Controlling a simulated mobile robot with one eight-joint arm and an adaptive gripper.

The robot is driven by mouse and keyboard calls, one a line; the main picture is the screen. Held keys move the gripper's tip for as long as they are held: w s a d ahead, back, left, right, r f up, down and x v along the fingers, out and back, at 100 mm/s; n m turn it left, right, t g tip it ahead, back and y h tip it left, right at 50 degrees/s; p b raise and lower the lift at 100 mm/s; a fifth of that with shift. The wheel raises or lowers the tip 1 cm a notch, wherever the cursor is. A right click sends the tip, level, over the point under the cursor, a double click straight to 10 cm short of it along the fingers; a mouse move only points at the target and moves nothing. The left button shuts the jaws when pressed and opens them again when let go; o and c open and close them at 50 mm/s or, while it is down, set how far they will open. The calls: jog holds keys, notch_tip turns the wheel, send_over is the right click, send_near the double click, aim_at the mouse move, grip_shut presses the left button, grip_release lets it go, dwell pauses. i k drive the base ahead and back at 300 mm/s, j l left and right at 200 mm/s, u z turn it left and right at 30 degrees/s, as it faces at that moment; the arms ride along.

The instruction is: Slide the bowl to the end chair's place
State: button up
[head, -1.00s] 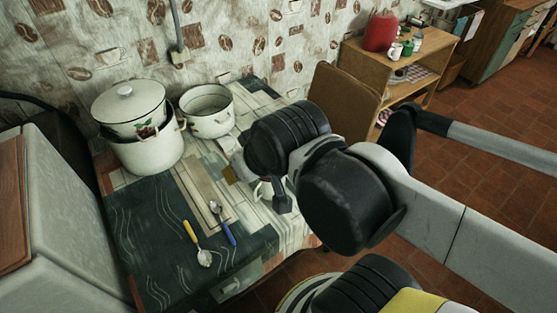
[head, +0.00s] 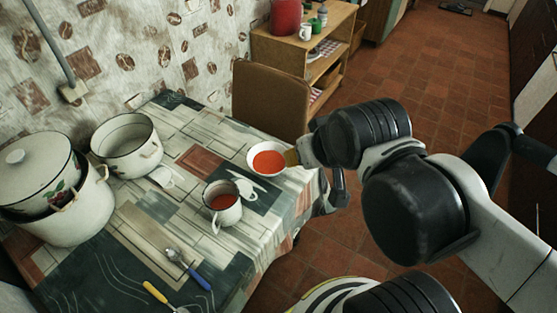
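The white bowl (head: 253,169) holds red-orange liquid and sits upright on the patterned table (head: 195,133), near its right edge. The brown end chair (head: 268,103) stands at the table's far end, beyond the bowl. My gripper (head: 333,194) is low beside the table's right edge, to the right of the bowl and partly hidden by my wrist. Its fingers are too unclear to tell open from shut.
A white mug (head: 226,217) with red liquid stands in front of the bowl. A blue-handled spoon (head: 200,280) and a yellow-handled one (head: 156,292) lie nearer. Enamel pots (head: 132,158) fill the left. Table surface toward the chair looks clear. A wooden shelf (head: 290,46) stands behind.

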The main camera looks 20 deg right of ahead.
aim_at(266, 159)
jog(key=k+l+z, duration=0.1)
jog(key=l, duration=0.25)
jog(key=k+l+z, duration=0.1)
jog(key=l, duration=0.3)
jog(key=k+l+z, duration=0.1)
jog(key=l, duration=0.3)
jog(key=k+l+z, duration=0.1)
jog(key=l, duration=0.3)
jog(key=k, duration=0.05)
